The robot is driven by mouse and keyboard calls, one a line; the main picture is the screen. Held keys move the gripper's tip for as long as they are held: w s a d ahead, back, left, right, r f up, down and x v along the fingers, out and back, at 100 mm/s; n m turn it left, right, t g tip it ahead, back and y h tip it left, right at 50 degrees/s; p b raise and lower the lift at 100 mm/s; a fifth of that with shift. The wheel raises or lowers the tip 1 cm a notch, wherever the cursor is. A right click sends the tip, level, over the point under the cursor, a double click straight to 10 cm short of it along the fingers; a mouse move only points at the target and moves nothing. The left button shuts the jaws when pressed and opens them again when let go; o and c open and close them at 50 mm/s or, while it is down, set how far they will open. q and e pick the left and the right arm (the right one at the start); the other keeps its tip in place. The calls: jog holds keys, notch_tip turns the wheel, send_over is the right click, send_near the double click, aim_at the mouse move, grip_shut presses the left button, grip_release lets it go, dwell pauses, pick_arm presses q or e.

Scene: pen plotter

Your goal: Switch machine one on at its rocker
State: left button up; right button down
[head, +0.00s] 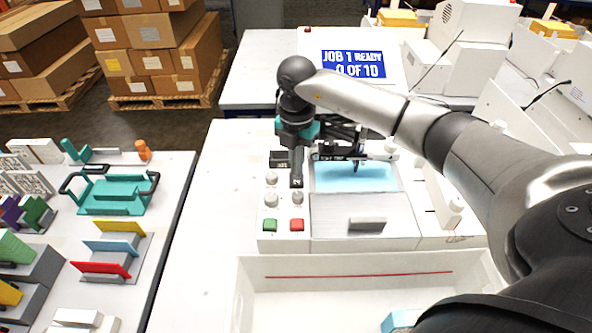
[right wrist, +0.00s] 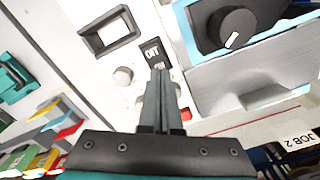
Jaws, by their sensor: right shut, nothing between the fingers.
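Machine one (head: 363,215) is a white unit with a pale blue window and a control panel on its left side. The rocker (right wrist: 152,48) is a small black switch with white lettering on that panel. In the head view my right gripper (head: 297,178) reaches down over the panel and partly covers the rocker. In the right wrist view its fingers (right wrist: 159,75) are shut and empty, with the tips at the rocker's lower end. I cannot tell whether they touch it. My left gripper is not in view.
The panel has white knobs (head: 271,199), a green button (head: 270,225) and a red button (head: 297,225). A screen (head: 352,64) behind reads "JOB 1 READY 0 OF 10". A white tray (head: 250,262) stands in front. The table (head: 215,210) is clear on the left.

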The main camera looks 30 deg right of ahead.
aim_at(297, 182)
notch_tip(297, 182, up, 5)
jog(key=p, duration=0.3)
jog(key=shift+f+p, duration=0.1)
jog(key=shift+p, duration=0.2)
dwell(0.3)
